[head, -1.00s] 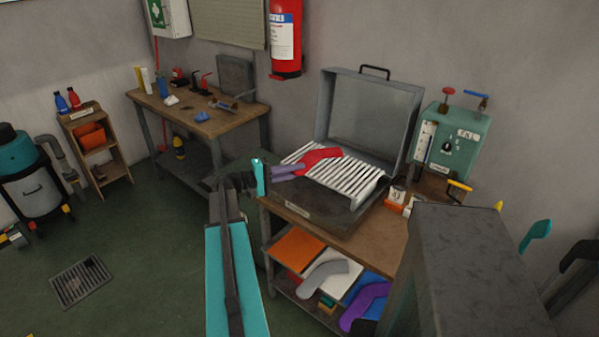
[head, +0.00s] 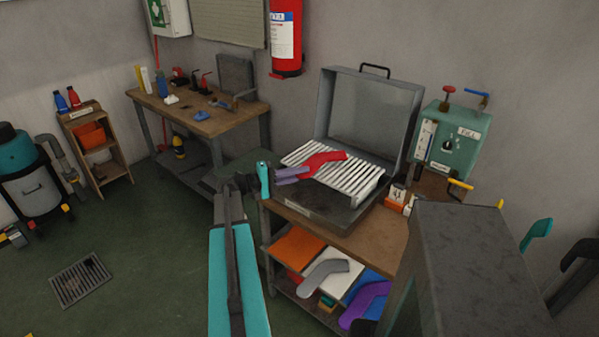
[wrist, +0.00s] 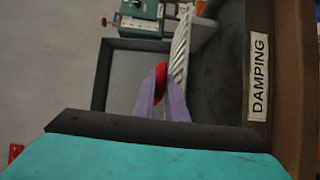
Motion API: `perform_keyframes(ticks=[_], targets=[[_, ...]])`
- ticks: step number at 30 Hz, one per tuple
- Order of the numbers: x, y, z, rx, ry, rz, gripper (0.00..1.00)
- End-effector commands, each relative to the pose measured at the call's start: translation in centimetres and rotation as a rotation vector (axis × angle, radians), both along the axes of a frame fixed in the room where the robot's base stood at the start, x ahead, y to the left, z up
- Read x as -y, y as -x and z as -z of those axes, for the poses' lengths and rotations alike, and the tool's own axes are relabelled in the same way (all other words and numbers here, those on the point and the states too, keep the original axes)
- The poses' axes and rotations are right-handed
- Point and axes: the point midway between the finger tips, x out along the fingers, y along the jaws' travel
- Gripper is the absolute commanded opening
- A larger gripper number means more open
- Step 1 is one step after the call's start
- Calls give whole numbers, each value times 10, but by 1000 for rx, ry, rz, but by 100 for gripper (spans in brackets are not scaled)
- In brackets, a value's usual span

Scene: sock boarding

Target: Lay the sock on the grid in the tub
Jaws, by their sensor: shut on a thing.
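A red sock (head: 322,160) is at the white slatted grid (head: 350,188), over its left part, in the head view. My gripper (head: 301,172) has purple fingers and is shut on the sock's near left end. In the wrist view the sock (wrist: 161,72) shows as a red patch between the fingertips, beside the grid (wrist: 181,50). The grid sits tilted in a dark open tub (head: 330,213) with its grey lid raised behind. Whether the sock rests on the slats or hangs just above them I cannot tell.
A green control box (head: 452,141) with red and blue valves stands right of the tub. Small boxes (head: 397,197) stand by the tub's right side. A grey cabinet (head: 480,250) fills the right foreground. A lower shelf holds a grey sock shape (head: 322,275) and a purple one (head: 362,305).

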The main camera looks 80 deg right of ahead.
Motion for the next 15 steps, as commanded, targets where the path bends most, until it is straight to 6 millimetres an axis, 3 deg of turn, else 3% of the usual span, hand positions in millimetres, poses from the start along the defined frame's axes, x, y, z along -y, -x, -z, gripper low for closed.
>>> perform_keyframes(ticks=[6,15], targets=[[0,0,17,0,0,0,0],[0,0,28,0,0,0,0]])
